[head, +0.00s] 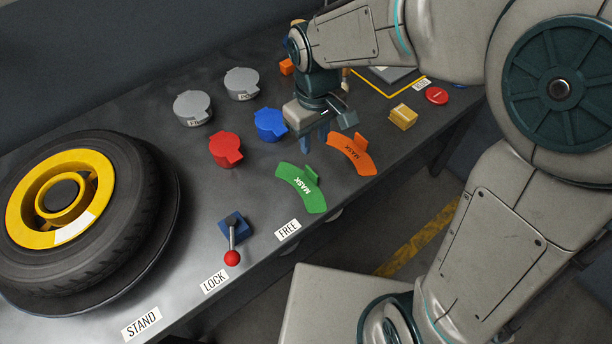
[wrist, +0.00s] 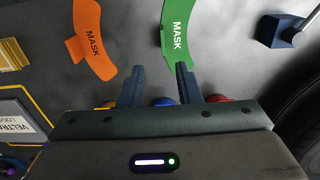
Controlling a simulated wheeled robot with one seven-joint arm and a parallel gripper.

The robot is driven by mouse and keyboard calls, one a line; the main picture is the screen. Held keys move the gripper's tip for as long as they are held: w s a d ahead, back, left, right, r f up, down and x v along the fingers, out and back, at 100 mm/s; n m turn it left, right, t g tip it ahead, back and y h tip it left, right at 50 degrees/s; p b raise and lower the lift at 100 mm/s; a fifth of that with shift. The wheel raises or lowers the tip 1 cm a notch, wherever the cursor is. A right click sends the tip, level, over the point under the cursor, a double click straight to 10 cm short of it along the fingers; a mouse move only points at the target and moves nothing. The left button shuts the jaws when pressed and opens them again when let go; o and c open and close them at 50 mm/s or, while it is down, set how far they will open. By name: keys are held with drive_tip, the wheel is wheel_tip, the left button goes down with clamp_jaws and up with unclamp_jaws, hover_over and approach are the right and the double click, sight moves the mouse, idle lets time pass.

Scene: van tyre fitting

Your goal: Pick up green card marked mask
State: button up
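The green card marked MASK (head: 299,187) is a curved strip with a small tab, lying flat on the dark bench. In the wrist view the green card (wrist: 177,30) lies ahead of my gripper. My gripper (head: 331,130) is above the bench, behind the green card in the head view. In the wrist view my gripper (wrist: 161,77) has its two fingers apart with nothing between them. The right finger's tip appears close to the card's lower end; I cannot tell whether they touch.
An orange card marked MASK (head: 351,154) lies right of the green one. Blue (head: 269,124), red (head: 226,149) and grey caps (head: 192,108) stand nearby. A red-knobbed lever (head: 233,240) and a tyre (head: 130,180) are to the left. A yellow block (head: 403,116) is right.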

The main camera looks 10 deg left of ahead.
sight(311, 171)
wheel_tip(311, 171, down, 7)
drive_tip(key=shift+r, duration=0.1)
drive_tip(key=shift+s+a+f, duration=0.15)
drive_tip(key=shift+f, duration=2.5)
drive_tip(key=shift+c, duration=0.3)
clamp_jaws()
